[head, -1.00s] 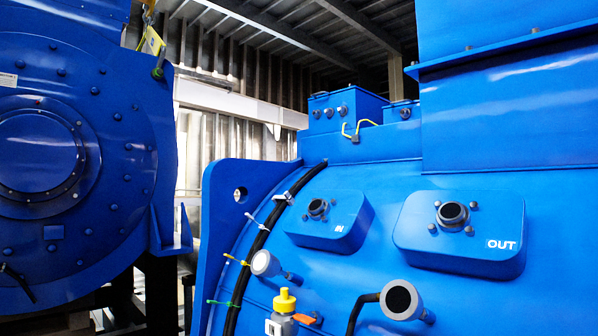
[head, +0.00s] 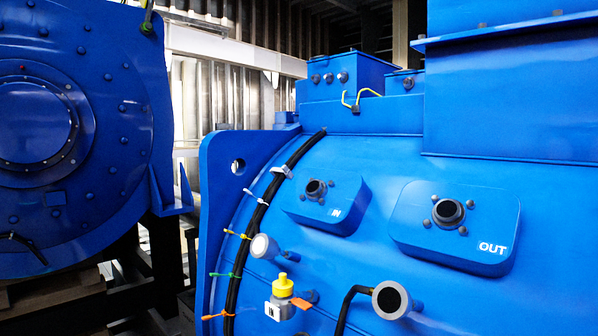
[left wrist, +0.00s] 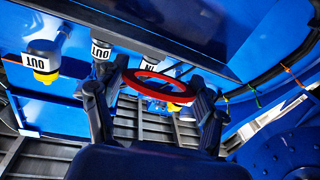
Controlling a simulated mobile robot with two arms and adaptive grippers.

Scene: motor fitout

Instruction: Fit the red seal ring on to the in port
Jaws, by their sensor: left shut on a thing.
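The red seal ring (left wrist: 165,96) is between the fingers of my left gripper (left wrist: 158,86) in the left wrist view. The gripper is shut on it, with a finger at each side and the ring's opening clear. In the head view, the in port (head: 315,188) is a dark-mouthed stub on a raised blue pad marked IN, with small bolts around it. No ring shows on it. My left gripper and the ring are outside the head view, so their distance from the port cannot be told there. My right gripper is in neither view.
The out port (head: 447,212) is on a larger pad to the right. Below are two grey round-faced connectors (head: 391,300), a yellow-capped fitting (head: 283,286) and a black cable (head: 262,215) with coloured ties. Another blue machine (head: 90,130) stands at left.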

